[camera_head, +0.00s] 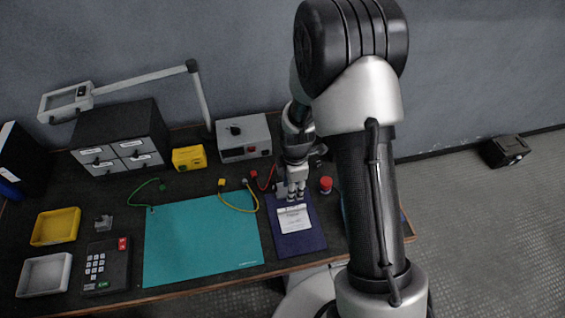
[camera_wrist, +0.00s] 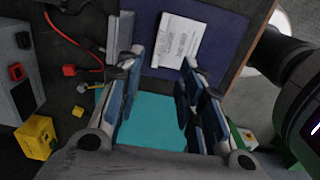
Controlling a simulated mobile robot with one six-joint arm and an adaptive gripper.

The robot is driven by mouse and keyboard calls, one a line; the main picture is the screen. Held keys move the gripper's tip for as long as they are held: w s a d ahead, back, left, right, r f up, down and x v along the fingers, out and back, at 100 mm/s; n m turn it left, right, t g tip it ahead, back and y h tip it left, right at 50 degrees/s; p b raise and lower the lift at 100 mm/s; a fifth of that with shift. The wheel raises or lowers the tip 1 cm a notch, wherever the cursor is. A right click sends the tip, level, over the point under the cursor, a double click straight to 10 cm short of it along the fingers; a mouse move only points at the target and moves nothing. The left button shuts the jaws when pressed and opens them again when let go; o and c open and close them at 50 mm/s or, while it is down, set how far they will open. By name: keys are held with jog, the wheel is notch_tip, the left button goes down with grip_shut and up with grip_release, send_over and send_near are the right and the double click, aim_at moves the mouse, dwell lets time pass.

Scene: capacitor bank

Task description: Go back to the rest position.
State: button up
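My gripper (camera_head: 294,192) is at the far end of my arm, low over the dark blue board (camera_head: 305,242) at the right part of the bench. In the wrist view my gripper (camera_wrist: 161,62) has its two fingers spread apart with nothing seen between them. Past the fingers lie the dark blue board (camera_wrist: 222,30) with its white printed label (camera_wrist: 182,38) and the teal mat (camera_wrist: 155,125). In the head view the label (camera_head: 294,218) lies just in front of the fingertips. I cannot tell how high the fingertips are above the board.
A red-topped item (camera_head: 326,185) stands right beside my gripper. Behind are a grey box (camera_head: 243,138), a yellow box (camera_head: 188,158) and a drawer cabinet (camera_head: 118,135). Coloured leads cross the mat's (camera_head: 200,245) back edge. The mat's middle is clear. A keypad device (camera_head: 104,266) and trays are left.

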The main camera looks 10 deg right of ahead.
jog(key=s+r+m+t, duration=0.1)
jog(key=s+r+m, duration=0.3)
jog(key=r, duration=0.7)
jog(key=s+r+m+t, duration=0.15)
jog(key=r+m, duration=0.35)
jog(key=r, duration=0.7)
jog(key=s+r+m+t, duration=0.1)
jog(key=s+r+m, duration=0.3)
jog(key=s, duration=0.3)
jog(key=s+r+m+t, duration=0.1)
jog(key=s+r+m, duration=0.3)
jog(key=s, duration=0.4)
jog(key=shift+r+m, duration=0.15)
jog(key=shift+m, duration=0.35)
jog(key=shift+s, duration=0.1)
jog(key=shift+c, duration=0.5)
